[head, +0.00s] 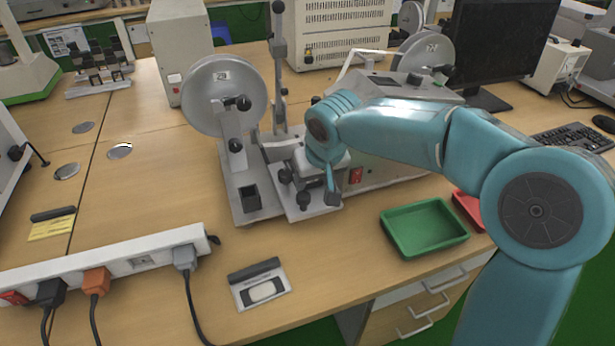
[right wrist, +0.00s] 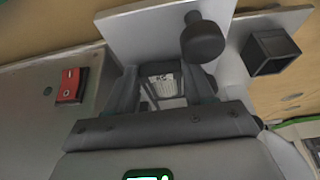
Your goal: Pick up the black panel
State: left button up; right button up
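I cannot say for sure which thing is the black panel. My right gripper (head: 331,188) points down at the front of the grey test machine (head: 385,165). In the right wrist view its two dark fingers (right wrist: 165,92) stand apart, so it is open. A small dark piece with pale markings (right wrist: 164,82) shows between or beyond them; I cannot tell whether they touch it. A black knob (right wrist: 203,38) and a black square socket (right wrist: 271,52) are close by. My left gripper is not in view.
A green tray (head: 425,252) and a red tray (head: 468,208) lie right of the machine. A white power strip (head: 120,262) with plugs crosses the front left. A large grey wheel (head: 208,95) rises behind. The table's middle left is mostly clear.

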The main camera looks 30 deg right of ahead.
jog(key=shift+c, duration=1.3)
notch_tip(320, 180, up, 20)
jog(key=p, duration=0.6)
jog(key=shift+p, duration=0.3)
jog(key=shift+f+b, duration=6.65)
jog(key=shift+f, duration=1.9)
